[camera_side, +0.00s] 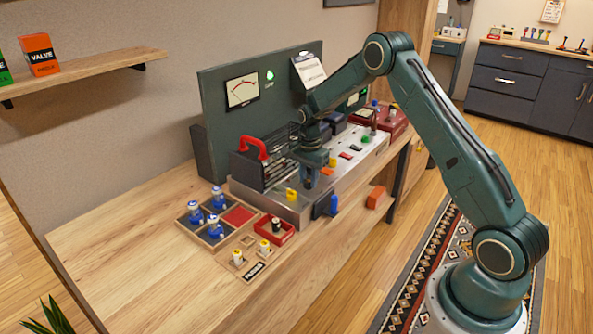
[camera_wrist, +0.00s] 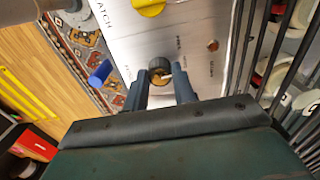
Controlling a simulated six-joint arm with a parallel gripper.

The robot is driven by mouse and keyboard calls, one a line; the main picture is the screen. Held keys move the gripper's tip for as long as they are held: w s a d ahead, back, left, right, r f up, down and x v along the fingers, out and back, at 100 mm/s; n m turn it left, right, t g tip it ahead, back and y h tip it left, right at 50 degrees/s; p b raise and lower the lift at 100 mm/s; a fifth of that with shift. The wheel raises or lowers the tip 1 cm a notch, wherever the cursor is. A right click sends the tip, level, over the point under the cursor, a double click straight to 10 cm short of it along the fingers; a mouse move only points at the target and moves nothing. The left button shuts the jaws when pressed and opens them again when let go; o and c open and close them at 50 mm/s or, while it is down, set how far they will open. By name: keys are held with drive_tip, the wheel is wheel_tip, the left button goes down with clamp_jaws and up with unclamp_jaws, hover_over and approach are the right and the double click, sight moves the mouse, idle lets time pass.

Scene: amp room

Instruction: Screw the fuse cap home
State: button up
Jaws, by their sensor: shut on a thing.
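The fuse cap (camera_wrist: 159,64) is a small dark round piece with a brass-coloured part showing, in the middle of the wrist view between my fingertips. My gripper (camera_wrist: 160,80) is shut on it, with one finger on each side. The cap is over the metal front panel (camera_wrist: 125,32); I cannot tell how deep it sits or whether it touches the panel. In the side view my gripper (camera_side: 311,181) points down at the front of the amp chassis (camera_side: 262,204); the cap cannot be made out there.
A yellow knob (camera_wrist: 150,6) and a blue handle (camera_wrist: 100,73) are near the cap. A black cage with a red handle (camera_side: 252,149) stands close behind my gripper. A tray of blue-based tubes (camera_side: 213,228) and a red bin (camera_side: 282,238) are at left. Bare bench lies farther left.

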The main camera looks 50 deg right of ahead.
sight(309, 180)
drive_tip(key=shift+r, duration=0.1)
idle(0.4)
drive_tip(key=o, duration=1)
wheel_tip(309, 180, up, 14)
idle(0.5)
